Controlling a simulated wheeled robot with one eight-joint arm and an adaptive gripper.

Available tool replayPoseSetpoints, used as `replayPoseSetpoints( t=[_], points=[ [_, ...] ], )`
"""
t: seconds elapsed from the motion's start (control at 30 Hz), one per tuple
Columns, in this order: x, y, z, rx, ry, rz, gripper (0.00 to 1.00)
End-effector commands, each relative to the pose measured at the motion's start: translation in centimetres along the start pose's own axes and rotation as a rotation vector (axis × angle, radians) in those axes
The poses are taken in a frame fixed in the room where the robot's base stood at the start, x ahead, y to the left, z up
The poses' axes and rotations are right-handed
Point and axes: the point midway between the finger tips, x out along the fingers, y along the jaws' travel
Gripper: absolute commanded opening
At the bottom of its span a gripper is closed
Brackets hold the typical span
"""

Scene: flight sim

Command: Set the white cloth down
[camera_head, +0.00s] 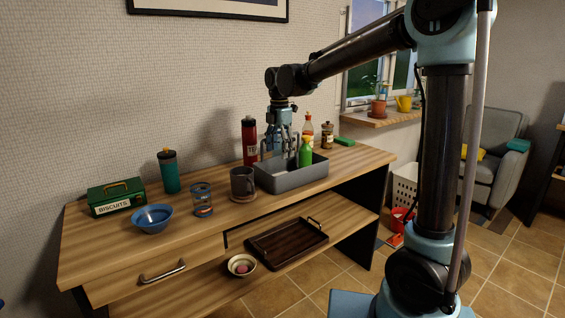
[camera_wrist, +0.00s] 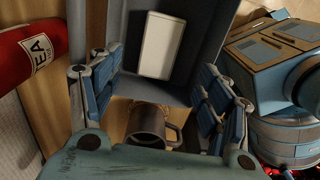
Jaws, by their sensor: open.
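A flat white rectangle, apparently the white cloth (camera_wrist: 162,45), lies inside the grey bin (camera_head: 290,180) in the wrist view. The bin's grey inside (camera_wrist: 205,30) surrounds it there. In the head view the cloth is hidden by the bin wall. My gripper (camera_head: 284,150) points down over the bin, near its back left part. In the wrist view my gripper (camera_wrist: 157,85) has its fingers wide apart with nothing between them, and the cloth shows beyond them.
A dark mug (camera_head: 243,183) stands left of the bin. A red bottle (camera_head: 249,140) labelled TEA is behind it. A glass (camera_head: 202,200), blue bowl (camera_head: 152,218) and biscuit box (camera_head: 116,196) stand further left on the wooden desk (camera_head: 100,243).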

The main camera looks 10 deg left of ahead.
Motion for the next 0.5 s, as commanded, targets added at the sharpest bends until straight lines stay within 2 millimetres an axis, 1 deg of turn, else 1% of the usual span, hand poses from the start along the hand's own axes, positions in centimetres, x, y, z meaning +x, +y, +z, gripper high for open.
replayPoseSetpoints(
  t=[0.03, 0.2, 0.37, 0.5],
  points=[
    [-0.6, 0.0, 0.0, 0.000, 0.000, 0.000, 0.71],
    [-1.6, 0.0, 0.0, 0.000, 0.000, 0.000, 0.71],
    [-1.7, -0.1, 0.0, 0.001, 0.000, 0.000, 0.71],
    [-1.8, -1.0, 0.8, 0.044, 0.000, 0.003, 0.71]
  ],
)
